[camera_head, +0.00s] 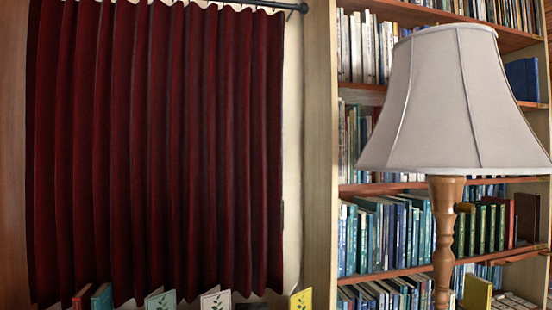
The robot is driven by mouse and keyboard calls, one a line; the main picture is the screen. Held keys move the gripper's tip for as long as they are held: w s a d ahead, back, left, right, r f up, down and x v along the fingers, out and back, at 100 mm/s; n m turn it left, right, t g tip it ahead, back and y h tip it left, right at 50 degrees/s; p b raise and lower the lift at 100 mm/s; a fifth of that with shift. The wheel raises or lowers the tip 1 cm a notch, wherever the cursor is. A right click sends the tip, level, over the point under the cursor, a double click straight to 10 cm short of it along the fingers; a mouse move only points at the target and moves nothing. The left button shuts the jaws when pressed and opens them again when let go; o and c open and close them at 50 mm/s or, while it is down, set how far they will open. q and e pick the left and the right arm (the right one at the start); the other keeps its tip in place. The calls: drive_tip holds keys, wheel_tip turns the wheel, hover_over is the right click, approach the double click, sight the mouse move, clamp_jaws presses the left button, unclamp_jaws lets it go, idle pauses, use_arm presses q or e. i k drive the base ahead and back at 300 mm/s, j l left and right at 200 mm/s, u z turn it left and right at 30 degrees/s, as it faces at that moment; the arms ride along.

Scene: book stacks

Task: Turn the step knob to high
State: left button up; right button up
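A lamp with a pale grey flared shade (455,105) and a turned wooden stem (446,240) stands at the right in the head view. A small brown knob-like piece (464,207) sticks out to the right of the stem just below the shade. I cannot tell for sure that it is the step knob, and no setting marks are readable on it. The lower part of the lamp is cut off by the bottom edge. Neither of my grippers is in view.
Bookshelves (390,187) full of books stand behind the lamp. A dark red curtain (155,150) hangs from a rod (262,4) at the left. Several booklets, including a yellow one (301,300), stand along the bottom edge. No arm shows near the lamp.

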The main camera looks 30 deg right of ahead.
sight(463, 208)
drive_tip(key=z, duration=1.9)
drive_tip(key=i+l+z, duration=0.15)
drive_tip(key=k+j, duration=0.05)
